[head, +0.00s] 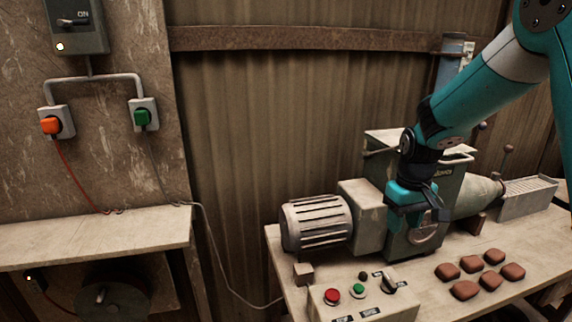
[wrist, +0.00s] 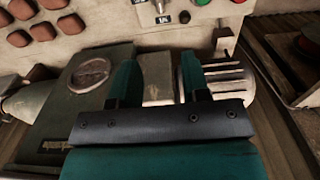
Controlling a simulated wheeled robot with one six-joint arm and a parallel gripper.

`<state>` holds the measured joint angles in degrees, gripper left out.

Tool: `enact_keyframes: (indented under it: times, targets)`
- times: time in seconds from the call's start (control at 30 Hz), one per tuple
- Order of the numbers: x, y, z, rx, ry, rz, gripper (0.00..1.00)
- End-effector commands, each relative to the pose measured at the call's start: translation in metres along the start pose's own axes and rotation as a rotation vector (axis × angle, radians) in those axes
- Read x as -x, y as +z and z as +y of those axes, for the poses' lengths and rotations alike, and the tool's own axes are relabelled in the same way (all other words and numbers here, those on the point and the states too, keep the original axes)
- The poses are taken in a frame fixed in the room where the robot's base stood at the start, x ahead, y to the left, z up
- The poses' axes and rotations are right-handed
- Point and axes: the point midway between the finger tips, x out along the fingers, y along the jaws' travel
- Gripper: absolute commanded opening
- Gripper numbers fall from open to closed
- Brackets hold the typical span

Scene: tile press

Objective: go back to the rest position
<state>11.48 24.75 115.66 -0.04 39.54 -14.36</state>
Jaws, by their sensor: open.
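My gripper (head: 428,213) hangs in front of the tile press (head: 408,240) in the head view, at the end of my teal arm. In the wrist view, my gripper (wrist: 160,85) shows two teal fingers set well apart with nothing held between them. The green press body (wrist: 80,95) with its round plate lies beyond and to the left of the fingers there. The ribbed motor (wrist: 232,85) shows behind the right finger. The head view shows the motor (head: 316,222) at the left end of the press.
Several red-brown tiles (head: 471,264) lie on the workbench (head: 440,295). A control box (head: 360,300) with red and green buttons and a switch stands at the front. Orange (head: 50,125) and green (head: 142,117) plugs sit in wall sockets at left, above a shelf (head: 90,235).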

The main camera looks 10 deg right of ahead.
Motion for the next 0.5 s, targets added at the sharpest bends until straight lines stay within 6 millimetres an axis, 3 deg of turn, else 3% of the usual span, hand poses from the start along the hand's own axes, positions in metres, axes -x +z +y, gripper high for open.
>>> enact_keyframes:
  times: [0.13,0.23,0.4,0.5]
  targets:
    - [0.018,0.009,-0.030,0.054,-0.028,0.025,0.43]
    - [0.044,0.031,-0.079,0.142,-0.081,0.060,0.43]
    - [0.085,0.104,-0.169,0.334,-0.203,0.108,0.43]
    - [0.099,0.151,-0.204,0.436,-0.267,0.119,0.43]
